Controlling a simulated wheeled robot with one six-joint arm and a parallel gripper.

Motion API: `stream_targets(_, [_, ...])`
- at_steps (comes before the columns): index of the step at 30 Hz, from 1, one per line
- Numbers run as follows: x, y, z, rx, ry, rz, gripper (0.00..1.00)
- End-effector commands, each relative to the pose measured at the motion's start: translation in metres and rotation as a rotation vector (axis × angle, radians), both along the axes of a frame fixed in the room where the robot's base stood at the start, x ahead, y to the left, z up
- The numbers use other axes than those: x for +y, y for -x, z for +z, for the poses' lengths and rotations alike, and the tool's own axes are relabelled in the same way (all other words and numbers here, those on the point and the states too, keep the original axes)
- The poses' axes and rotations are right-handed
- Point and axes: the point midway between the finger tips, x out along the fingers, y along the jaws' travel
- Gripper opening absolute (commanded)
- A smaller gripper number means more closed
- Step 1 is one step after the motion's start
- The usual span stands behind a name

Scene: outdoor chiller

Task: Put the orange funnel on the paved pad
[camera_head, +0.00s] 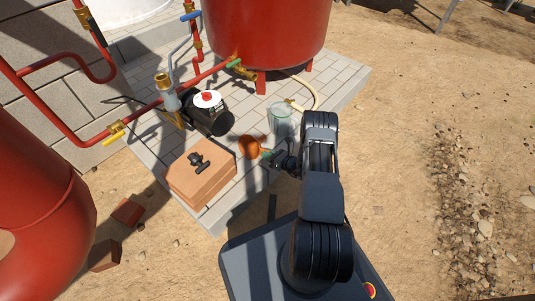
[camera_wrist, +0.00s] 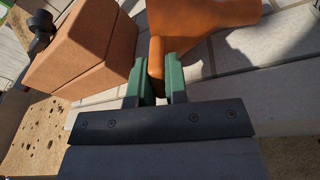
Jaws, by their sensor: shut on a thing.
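The orange funnel (camera_head: 248,148) is over the paved pad (camera_head: 347,82), beside the brick stack. In the wrist view the funnel (camera_wrist: 208,22) fills the top middle. My gripper (camera_head: 266,154) comes from the right. Its green fingers (camera_wrist: 159,85) are shut on a narrow orange part of the funnel. Pale paving (camera_wrist: 280,75) lies below, with a dark shadow to the funnel's right. I cannot tell whether the funnel touches the paving.
A brick stack (camera_head: 190,188) with a black valve (camera_head: 200,162) on top stands left of the funnel. A clear container (camera_head: 281,121) stands behind my gripper. A black pump (camera_head: 219,119), red pipes (camera_head: 75,132) and a red tank (camera_head: 265,35) are farther back.

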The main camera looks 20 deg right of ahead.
Motion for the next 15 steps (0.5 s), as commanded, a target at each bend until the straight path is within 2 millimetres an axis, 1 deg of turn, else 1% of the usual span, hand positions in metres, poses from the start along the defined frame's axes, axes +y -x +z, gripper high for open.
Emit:
stream_targets(5, [-0.0001,-0.0001,0.0004,-0.001,0.000,0.000,0.00])
stream_targets(6, [-0.0001,-0.0001,0.0004,0.000,0.000,0.000,0.17])
stream_targets(12, [0.0000,-0.0001,0.0004,0.000,0.000,0.000,0.36])
stream_targets(15, [0.0000,0.0000,0.0003,0.000,0.000,0.000,0.44])
